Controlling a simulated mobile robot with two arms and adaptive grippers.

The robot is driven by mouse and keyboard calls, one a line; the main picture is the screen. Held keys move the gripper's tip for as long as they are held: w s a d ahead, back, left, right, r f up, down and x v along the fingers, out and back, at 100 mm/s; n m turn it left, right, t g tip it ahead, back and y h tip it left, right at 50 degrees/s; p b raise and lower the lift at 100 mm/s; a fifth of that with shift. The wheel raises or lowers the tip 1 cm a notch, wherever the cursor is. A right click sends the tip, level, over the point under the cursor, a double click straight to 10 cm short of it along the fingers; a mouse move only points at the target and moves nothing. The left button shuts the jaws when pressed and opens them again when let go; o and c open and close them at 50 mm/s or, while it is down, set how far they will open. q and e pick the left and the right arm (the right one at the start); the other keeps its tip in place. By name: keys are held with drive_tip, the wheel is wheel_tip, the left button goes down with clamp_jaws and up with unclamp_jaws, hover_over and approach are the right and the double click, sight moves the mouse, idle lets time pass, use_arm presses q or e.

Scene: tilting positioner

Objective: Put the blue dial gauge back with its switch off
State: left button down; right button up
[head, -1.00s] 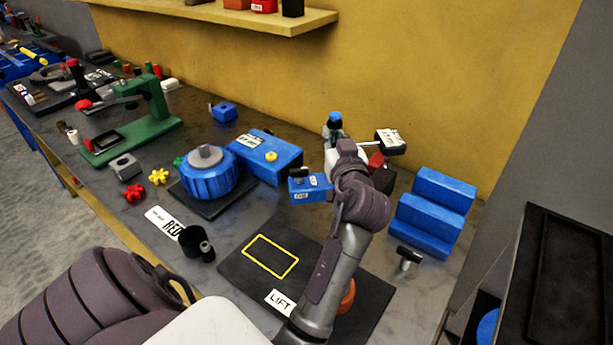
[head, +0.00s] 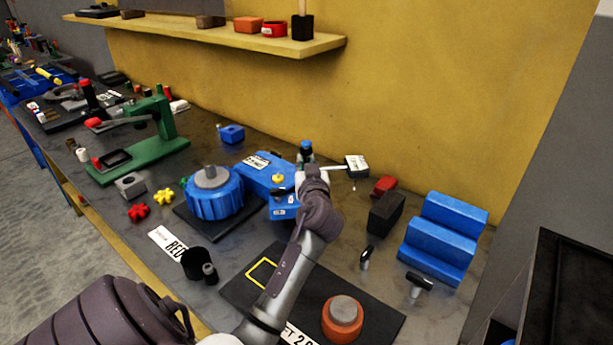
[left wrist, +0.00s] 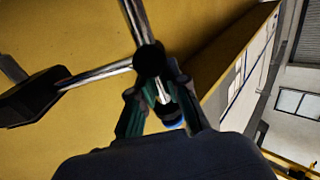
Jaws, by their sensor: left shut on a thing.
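The dial gauge shows in the head view as a pale-topped gauge head (head: 357,165) on a thin rod, right of my left gripper (head: 308,168). Below the gripper is a small blue base (head: 286,211) with a label and a black switch (head: 283,190); I cannot tell the switch's setting. In the left wrist view my left gripper (left wrist: 158,105) is shut on the gauge's post, with a black joint (left wrist: 149,60) beyond the fingers and the dark gauge head (left wrist: 30,97) at left. The base looks in front of the larger blue box (head: 262,172); contact is unclear. My right gripper is out of view.
A black mat (head: 385,312) has a yellow outline (head: 262,273), partly hidden by my arm, and an orange disc (head: 342,320). A blue round fixture (head: 213,195) stands left. A blue stepped block (head: 440,240), black block (head: 386,212) and black-handled pieces (head: 418,287) stand right.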

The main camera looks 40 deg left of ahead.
use_arm(q)
wheel_tip(320, 180, down, 4)
drive_tip(key=shift+r+b, duration=0.15)
drive_tip(key=shift+b, duration=1.05)
drive_tip(key=shift+r, duration=0.1)
drive_tip(key=c, duration=1.6)
unclamp_jaws()
drive_tip(key=shift+f, duration=0.25)
drive_tip(key=o, duration=0.4)
drive_tip(key=shift+d+r, duration=0.1)
drive_tip(key=shift+o, duration=0.2)
